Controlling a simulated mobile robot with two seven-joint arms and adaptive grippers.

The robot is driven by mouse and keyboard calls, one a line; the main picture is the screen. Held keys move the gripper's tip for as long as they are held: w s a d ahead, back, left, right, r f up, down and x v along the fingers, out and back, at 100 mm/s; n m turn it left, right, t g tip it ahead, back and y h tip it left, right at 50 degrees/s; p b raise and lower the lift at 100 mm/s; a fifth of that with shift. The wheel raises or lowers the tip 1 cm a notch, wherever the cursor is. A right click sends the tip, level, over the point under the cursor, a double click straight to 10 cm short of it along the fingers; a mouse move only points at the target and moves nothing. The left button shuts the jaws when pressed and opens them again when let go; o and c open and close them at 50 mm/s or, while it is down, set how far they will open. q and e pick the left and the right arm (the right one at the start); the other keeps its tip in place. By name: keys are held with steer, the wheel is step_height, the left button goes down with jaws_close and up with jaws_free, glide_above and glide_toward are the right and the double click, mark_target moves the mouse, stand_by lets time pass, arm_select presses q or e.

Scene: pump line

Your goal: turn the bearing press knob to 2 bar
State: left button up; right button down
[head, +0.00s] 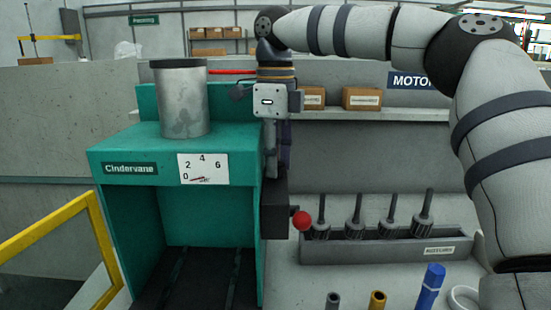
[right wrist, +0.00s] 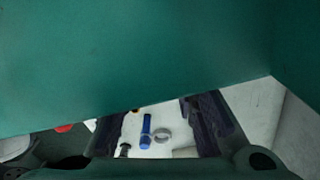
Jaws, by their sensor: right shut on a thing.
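The bearing press (head: 112,165) is a teal machine labelled Cindervane with a grey cylinder on top. A white scale plate (head: 203,169) on its front reads 0, 2, 4, 6, with a small dark mark low near the 0. My right gripper (head: 270,172) points down at the press's right side, beside the plate. It is shut on the knob, which its fingers and the press body hide. In the right wrist view, teal panel covers the upper part and hides the fingertips of my right gripper (right wrist: 155,120). My left gripper is out of view.
A red ball lever (head: 301,220) sticks out of a black box (head: 274,208) just below my right gripper. A grey rack (head: 385,248) with several dark tools stands to the right. A blue marker (head: 431,287) and other small parts lie in front. A yellow rail (head: 50,232) is at left.

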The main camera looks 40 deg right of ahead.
steer(key=shift+m, duration=0.8)
steer(key=c, duration=1.2)
jaws_free()
steer(key=shift+c, duration=0.2)
